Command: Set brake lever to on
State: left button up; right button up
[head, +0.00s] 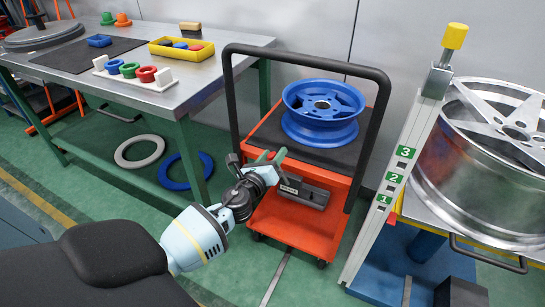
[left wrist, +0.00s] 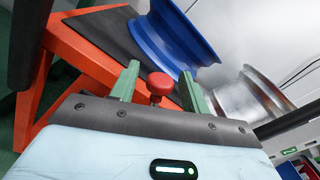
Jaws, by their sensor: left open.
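The orange cart (head: 291,222) stands in the middle of the head view with a black mat on top. In the left wrist view, a red knob (left wrist: 160,83), which looks like the brake lever's end, shows between the open fingers (left wrist: 160,72). I cannot tell whether they touch it. The lever's setting cannot be read. My right gripper is not in view.
A blue wheel rim (head: 321,112) lies on the cart, inside the black handle frame (head: 228,100). A metal table (head: 200,84) with coloured rings is at the left. A numbered post (head: 402,165) and a large silver wheel (head: 485,150) stand at the right.

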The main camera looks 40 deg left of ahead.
pick_arm(q)
jog(key=shift+c, duration=0.5)
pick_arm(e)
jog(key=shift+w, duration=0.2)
pick_arm(q)
jog(key=shift+c, duration=1.1)
grip_shut()
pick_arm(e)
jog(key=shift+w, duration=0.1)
